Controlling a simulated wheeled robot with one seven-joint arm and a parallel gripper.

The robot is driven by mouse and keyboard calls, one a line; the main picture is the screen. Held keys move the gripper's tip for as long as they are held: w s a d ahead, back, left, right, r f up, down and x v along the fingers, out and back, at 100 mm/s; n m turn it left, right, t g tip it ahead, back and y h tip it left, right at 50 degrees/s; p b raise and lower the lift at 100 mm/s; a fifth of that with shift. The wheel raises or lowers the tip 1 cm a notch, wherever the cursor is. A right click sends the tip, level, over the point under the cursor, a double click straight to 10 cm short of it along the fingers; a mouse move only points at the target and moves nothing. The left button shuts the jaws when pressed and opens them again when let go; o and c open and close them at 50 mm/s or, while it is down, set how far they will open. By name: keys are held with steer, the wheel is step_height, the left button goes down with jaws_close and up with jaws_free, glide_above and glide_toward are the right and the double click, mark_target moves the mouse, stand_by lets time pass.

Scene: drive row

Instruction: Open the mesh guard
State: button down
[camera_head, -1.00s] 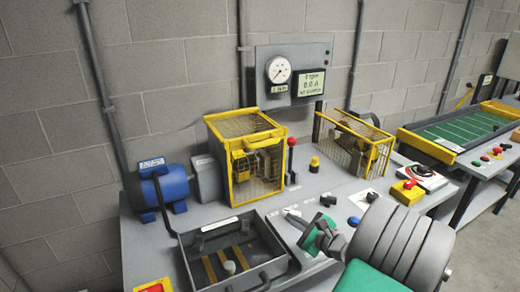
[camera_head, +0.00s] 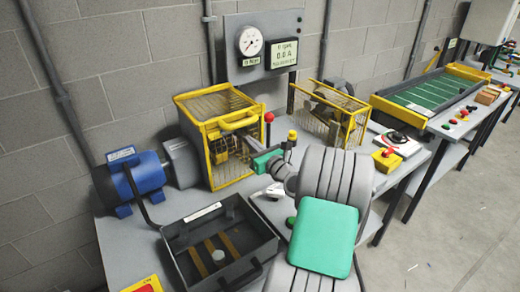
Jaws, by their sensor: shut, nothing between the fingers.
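The mesh guard (camera_head: 195,104) is a yellow-framed wire cage on the grey bench, to the right of a blue motor. It looks closed, with a yellow handle (camera_head: 240,121) on its upper front and a yellow part visible inside through the mesh. A second yellow-framed mesh guard (camera_head: 345,103) stands farther right, partly around a dark wheel. My gripper (camera_head: 255,153), with a green part behind its fingers, is shut and empty. It is at the first guard's front right, below the handle. I cannot tell whether it touches the mesh.
A blue motor (camera_head: 144,176) stands at the left. An open dark tray (camera_head: 240,247) lies in front. A red-knobbed lever (camera_head: 268,128) and a yellow knob (camera_head: 292,137) stand right of the guard. A gauge panel (camera_head: 265,70) rises behind. My arm hides part of the bench.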

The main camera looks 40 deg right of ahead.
step_height(320, 180, up, 3)
steer(key=shift+w+r, duration=0.15)
steer(key=shift+r, duration=0.05)
steer(key=shift+p, duration=0.3)
